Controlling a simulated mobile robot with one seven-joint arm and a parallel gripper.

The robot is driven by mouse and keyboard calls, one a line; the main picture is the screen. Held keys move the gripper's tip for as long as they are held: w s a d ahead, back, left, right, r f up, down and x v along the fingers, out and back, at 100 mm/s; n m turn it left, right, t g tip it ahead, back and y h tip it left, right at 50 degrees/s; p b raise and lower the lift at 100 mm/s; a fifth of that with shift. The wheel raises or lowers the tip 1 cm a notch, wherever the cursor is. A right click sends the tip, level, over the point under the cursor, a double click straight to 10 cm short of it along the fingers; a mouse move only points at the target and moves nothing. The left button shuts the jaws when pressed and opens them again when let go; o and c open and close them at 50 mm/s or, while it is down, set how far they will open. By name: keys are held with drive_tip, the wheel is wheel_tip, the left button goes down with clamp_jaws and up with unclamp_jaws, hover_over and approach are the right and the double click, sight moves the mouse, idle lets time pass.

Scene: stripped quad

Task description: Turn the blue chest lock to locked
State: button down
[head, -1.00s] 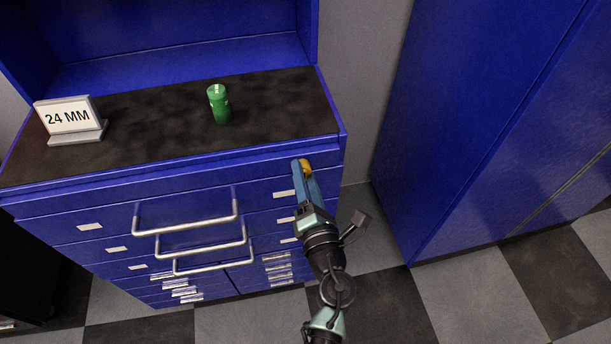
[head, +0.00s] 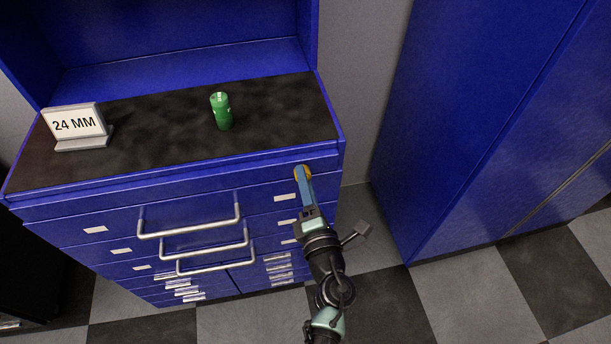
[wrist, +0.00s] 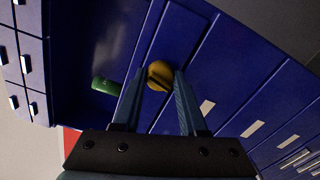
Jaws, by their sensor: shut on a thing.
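The blue chest (head: 180,189) stands at the left of the head view, its drawers facing me. Its lock is a round brass-yellow piece (head: 300,171) at the upper right of the front, partly hidden by my fingers. My gripper (head: 304,177) reaches up to it from below and is shut on it. In the wrist view the brass lock (wrist: 160,74) sits between the two fingertips, one on each side. A dark mark shows on its face, but its exact angle is hard to tell.
A green cylinder (head: 221,112) and a "24 MM" sign (head: 76,124) stand on the chest's dark top. Metal drawer handles (head: 190,229) stick out left of my gripper. A tall blue cabinet (head: 470,140) stands at the right, across a gap of checkered floor.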

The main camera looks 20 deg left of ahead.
drive_tip(key=shift+m+p, duration=4)
drive_tip(key=shift+m, duration=3.4)
drive_tip(key=shift+c, duration=2.2)
unclamp_jaws()
drive_tip(key=shift+s, duration=0.1)
